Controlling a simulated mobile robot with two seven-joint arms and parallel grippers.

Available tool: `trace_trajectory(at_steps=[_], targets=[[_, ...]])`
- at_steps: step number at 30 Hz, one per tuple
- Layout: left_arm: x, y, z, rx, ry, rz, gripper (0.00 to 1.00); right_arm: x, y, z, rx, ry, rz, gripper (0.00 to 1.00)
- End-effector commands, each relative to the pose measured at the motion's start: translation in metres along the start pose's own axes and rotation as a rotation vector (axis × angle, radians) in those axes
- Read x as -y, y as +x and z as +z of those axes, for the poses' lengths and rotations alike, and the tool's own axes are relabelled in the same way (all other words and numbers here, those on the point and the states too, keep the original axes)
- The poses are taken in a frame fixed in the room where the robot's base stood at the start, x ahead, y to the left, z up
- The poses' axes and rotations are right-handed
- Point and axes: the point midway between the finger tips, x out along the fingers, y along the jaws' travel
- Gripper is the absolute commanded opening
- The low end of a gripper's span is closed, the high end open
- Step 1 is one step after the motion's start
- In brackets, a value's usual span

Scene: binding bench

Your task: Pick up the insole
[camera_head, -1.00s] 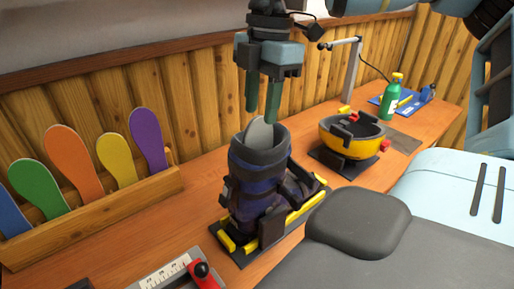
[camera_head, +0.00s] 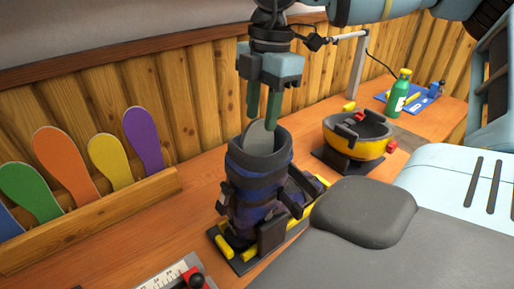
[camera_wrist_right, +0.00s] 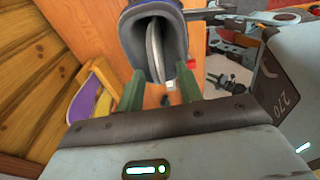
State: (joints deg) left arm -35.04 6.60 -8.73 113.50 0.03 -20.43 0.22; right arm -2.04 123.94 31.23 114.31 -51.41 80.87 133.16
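A grey-white insole (camera_head: 260,139) stands upright inside a dark blue and grey boot (camera_head: 254,198), its top end showing at the boot's opening. In the right wrist view the insole (camera_wrist_right: 154,50) shows as a thin pale edge inside the boot's cuff (camera_wrist_right: 134,28). My right gripper (camera_head: 261,122) points down at the boot's opening, its green fingers apart, close to the insole's top. In the right wrist view the gripper (camera_wrist_right: 160,92) is open, with the insole in line with the gap; contact is not visible. My left gripper is out of view.
A wooden rack (camera_head: 95,222) with several coloured insoles stands at the left. The boot sits in a black and yellow holder (camera_head: 227,246). A yellow bowl-like device (camera_head: 352,146) and green bottle (camera_head: 398,97) stand to the right. A measuring scale (camera_head: 165,281) lies in front.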

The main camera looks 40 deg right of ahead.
Motion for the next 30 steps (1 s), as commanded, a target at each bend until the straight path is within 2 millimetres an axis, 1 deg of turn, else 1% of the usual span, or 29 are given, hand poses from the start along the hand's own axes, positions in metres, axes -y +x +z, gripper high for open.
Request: trace_trajectory(at_steps=[5, 12, 15, 18, 24, 26, 30], targets=[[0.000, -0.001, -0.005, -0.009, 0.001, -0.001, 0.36, -0.001, 0.012, -0.002, -0.001, -0.001, -0.003, 0.36], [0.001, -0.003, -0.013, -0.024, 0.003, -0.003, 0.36, -0.004, 0.039, -0.004, 0.000, -0.001, -0.003, 0.36], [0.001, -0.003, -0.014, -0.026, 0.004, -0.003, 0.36, -0.005, 0.047, -0.004, -0.001, 0.001, 0.000, 0.36], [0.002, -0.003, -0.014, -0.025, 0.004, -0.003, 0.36, -0.005, 0.051, -0.003, -0.001, 0.002, 0.001, 0.36], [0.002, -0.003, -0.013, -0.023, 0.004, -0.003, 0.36, -0.005, 0.051, -0.003, 0.000, 0.002, 0.001, 0.36], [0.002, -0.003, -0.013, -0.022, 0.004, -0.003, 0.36, -0.005, 0.051, -0.003, 0.000, 0.002, 0.001, 0.30], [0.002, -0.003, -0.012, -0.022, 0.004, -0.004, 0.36, -0.005, 0.051, -0.003, 0.000, 0.002, 0.001, 0.12]])
